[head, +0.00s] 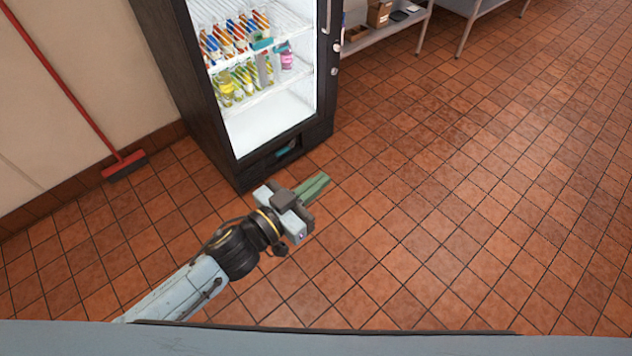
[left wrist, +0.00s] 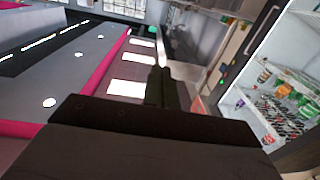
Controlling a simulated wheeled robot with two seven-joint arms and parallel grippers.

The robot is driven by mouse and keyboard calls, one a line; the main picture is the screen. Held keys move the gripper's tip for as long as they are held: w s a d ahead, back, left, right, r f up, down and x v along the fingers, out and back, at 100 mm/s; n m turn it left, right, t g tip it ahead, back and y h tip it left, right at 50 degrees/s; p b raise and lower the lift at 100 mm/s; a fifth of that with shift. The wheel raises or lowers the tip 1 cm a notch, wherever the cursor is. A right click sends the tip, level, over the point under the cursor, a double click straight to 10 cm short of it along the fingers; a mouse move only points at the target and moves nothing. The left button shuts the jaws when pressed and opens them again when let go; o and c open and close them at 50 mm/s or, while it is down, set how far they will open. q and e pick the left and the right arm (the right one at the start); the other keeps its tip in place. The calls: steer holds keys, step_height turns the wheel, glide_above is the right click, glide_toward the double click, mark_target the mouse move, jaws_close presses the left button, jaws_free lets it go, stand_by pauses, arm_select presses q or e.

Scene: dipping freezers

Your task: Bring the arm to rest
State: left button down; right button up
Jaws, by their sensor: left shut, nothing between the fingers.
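My left gripper (head: 314,187) is in front of the lower part of the vending fridge, over the tiled floor. Its green fingers are together with nothing between them. In the left wrist view the closed fingers (left wrist: 160,88) show dark in the middle, with the fridge shelves off to the right. My left arm (head: 215,265) reaches in from the lower left of the head view. My right gripper is in neither view.
The black fridge (head: 170,75) holds bottles and cans on lit shelves. A red broom (head: 125,163) leans on the left wall. A metal shelf table (head: 385,35) stands at the top. The tiled floor (head: 480,200) on the right is clear.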

arm_select(q)
steer(key=s+a+f+n+g+y+b, duration=0.1)
steer(key=s+a+f+y, duration=0.3)
steer(key=f, duration=0.7)
steer(key=a+f+n+g+y+b, duration=0.1)
steer(key=a+f+n+y+b, duration=0.1)
steer(key=a+f, duration=0.65)
steer(key=s+a+f+n+g+y+b, duration=0.1)
steer(key=s+a+f+g+y, duration=0.15)
steer(key=f, duration=1.15)
steer(key=s+a+f+g+y+b, duration=0.1)
steer(key=s+a+f+g, duration=0.1)
steer(key=s+f, duration=0.4)
steer(key=s+a+f+n+g+y+b, duration=0.1)
steer(key=s+a+f+g, duration=0.2)
steer(key=s+f, duration=0.4)
steer(key=s+a+f+n+g+y+b, duration=0.1)
steer(key=s+f, duration=0.5)
steer(key=s, duration=1.1)
steer(key=a+g+y, duration=0.1)
steer(key=a, duration=0.1)
steer(key=shift+s+a+f+b, duration=0.25)
steer(key=shift+a+f+b, duration=0.05)
steer(key=shift+a+f, duration=0.1)
steer(key=shift+g, duration=0.25)
